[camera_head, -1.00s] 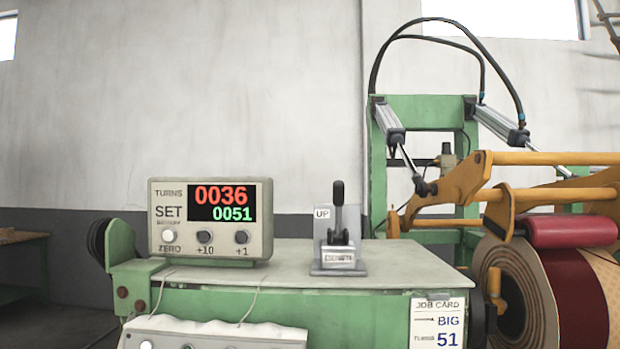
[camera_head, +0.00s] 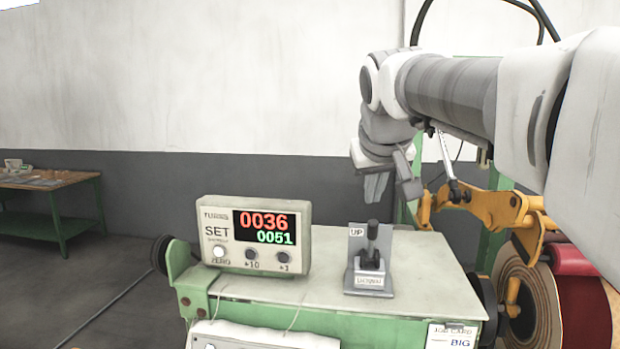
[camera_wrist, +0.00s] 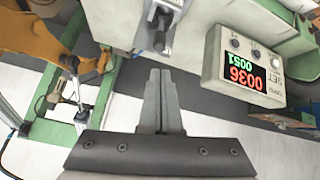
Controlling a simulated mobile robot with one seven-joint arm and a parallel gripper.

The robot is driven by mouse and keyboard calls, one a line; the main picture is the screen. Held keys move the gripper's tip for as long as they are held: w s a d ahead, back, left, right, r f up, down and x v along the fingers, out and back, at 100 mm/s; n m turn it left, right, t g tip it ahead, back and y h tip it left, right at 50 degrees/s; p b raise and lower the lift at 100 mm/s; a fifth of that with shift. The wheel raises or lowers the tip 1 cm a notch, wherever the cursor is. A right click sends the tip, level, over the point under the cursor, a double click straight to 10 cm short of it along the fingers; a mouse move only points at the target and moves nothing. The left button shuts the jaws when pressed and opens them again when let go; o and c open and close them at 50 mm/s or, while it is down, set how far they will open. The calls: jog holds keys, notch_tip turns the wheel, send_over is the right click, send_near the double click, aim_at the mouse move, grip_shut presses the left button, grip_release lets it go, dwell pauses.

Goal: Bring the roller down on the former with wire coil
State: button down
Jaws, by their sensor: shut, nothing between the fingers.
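The small control lever (camera_head: 372,242) stands about upright in its grey bracket, in front of an "UP" plate, on the green machine's top. It also shows in the wrist view (camera_wrist: 162,32). My gripper (camera_head: 376,190) is shut and empty, pointing down above and slightly behind the lever, not touching it. Its closed fingers also show in the wrist view (camera_wrist: 160,75). The red roller (camera_head: 575,261) is at the right on its yellow arms, over the former with wire coil (camera_head: 583,315), which is partly cut off. Whether roller and coil touch cannot be told.
The counter box (camera_head: 255,240) reads 0036 over 0051 and stands left of the lever. The yellow roller arm (camera_head: 490,208) and its cylinder are behind my arm at right. A green-legged table (camera_head: 50,190) is far left. The machine top between box and lever is clear.

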aim_at(372, 222)
jog(key=shift+m, duration=0.4)
jog(key=x, duration=0.2)
jog(key=p+x, duration=0.1)
jog(key=x, duration=0.5)
jog(key=shift+w+d+r, duration=0.2)
jog(key=shift+w+d, duration=0.05)
jog(key=shift+w, duration=0.1)
jog(key=shift+s+f, duration=0.35)
jog(key=shift+s, duration=0.15)
jog(key=shift+f, duration=0.1)
